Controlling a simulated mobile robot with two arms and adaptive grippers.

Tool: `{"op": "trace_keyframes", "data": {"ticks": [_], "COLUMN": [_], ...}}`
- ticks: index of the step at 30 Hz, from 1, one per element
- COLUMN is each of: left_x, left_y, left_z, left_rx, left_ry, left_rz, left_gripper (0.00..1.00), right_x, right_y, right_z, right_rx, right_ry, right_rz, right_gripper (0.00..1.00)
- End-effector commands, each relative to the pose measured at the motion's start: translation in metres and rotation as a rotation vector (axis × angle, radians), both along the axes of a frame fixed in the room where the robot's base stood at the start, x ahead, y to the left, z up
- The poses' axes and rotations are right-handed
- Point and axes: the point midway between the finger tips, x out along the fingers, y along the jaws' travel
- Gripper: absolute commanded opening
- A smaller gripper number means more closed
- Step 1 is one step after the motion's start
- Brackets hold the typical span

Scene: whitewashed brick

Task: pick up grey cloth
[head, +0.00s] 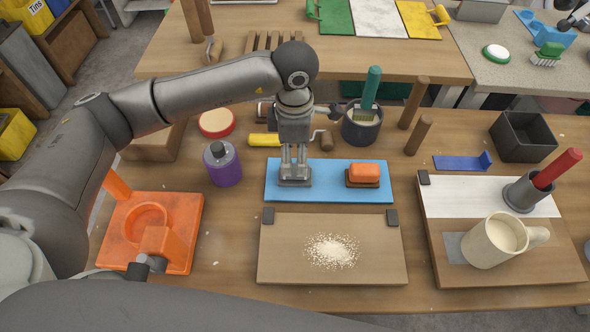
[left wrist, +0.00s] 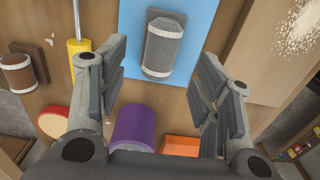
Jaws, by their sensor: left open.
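The grey cloth (left wrist: 165,42) looks like a thick grey roll with pale bands, on the blue mat (left wrist: 195,22) in the left wrist view. In the head view the grey cloth (head: 296,182) sits on the left part of the blue mat (head: 330,193), partly hidden by my left gripper. My left gripper (head: 295,160) points down over it. In the left wrist view the left gripper (left wrist: 161,62) is open, its fingers apart on either side of the view, with nothing held between them. The right gripper is not in view.
An orange block (head: 364,170) shares the mat. A board with pale crumbs (head: 280,263) lies in front; an orange fixture (head: 187,210) is left, a cream mug (head: 487,245) right.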

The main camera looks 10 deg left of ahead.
Motion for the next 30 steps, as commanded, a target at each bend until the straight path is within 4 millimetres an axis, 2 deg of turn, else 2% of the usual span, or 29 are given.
{"op": "trace_keyframes", "data": {"ticks": [5,9,13,22,30], "left_x": [-0.002,-0.004,-0.003,-0.002,-0.002], "left_y": [0.000,-0.001,-0.001,-0.001,-0.001], "left_z": [-0.013,-0.034,-0.051,-0.056,-0.056], "left_rx": [0.000,0.001,0.001,0.000,0.000], "left_ry": [0.003,0.004,0.001,-0.002,-0.002], "left_rz": [0.001,0.001,0.002,0.000,0.000], "left_gripper": [0.59,0.59,0.59,0.59,0.24], "right_x": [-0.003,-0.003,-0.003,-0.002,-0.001], "right_y": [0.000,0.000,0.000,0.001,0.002], "right_z": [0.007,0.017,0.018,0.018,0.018], "right_rx": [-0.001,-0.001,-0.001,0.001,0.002], "right_ry": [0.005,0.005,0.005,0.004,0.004], "right_rz": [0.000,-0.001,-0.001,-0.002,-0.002], "right_gripper": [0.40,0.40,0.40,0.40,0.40]}}
